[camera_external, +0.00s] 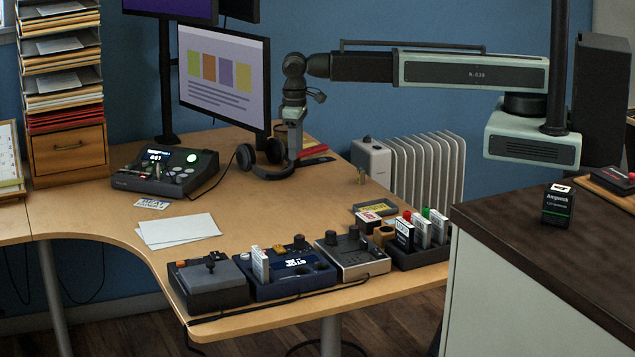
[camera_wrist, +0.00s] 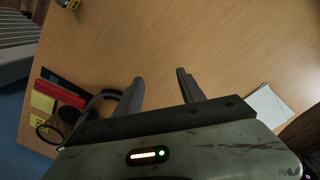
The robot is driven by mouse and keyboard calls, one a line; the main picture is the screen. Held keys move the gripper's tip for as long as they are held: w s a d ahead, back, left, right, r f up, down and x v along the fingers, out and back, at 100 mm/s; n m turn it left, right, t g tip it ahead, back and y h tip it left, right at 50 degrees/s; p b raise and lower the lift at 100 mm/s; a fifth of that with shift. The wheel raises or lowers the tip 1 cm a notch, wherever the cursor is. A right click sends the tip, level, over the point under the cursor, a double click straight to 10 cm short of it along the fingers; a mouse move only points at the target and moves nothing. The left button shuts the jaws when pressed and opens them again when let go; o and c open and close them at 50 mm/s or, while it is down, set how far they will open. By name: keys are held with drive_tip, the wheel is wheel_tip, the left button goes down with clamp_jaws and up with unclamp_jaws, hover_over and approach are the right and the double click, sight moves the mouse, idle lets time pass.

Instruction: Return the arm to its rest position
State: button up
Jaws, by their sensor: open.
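My arm is stretched out level to the left from its column, over the desk (camera_external: 330,190). Its end bends down at the far left, with my gripper (camera_external: 291,158) pointing downward close beside the black headphones (camera_external: 243,156). In the wrist view my gripper (camera_wrist: 160,75) has its two dark fingers apart, with only bare wood between them. Nothing is held. In the external view the fingertips blend with the dark headphones, so I cannot tell their exact height or whether they touch.
A monitor (camera_external: 222,75) stands just left of my gripper. A control box (camera_external: 165,170), paper sheets (camera_external: 180,231) and several devices (camera_external: 290,273) are on the desk. A radiator (camera_external: 428,170) stands behind. A dark-topped counter (camera_external: 540,245) with a small black box (camera_external: 557,208) is at right.

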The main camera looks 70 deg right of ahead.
drive_tip(key=s+d, duration=0.5)
drive_tip(key=d, duration=0.4)
drive_tip(key=s+d+m, duration=0.1)
drive_tip(key=s+d, duration=0.5)
drive_tip(key=d, duration=0.4)
drive_tip(key=shift+s+d+m, duration=0.25)
drive_tip(key=shift+s+m, duration=0.05)
idle(1.2)
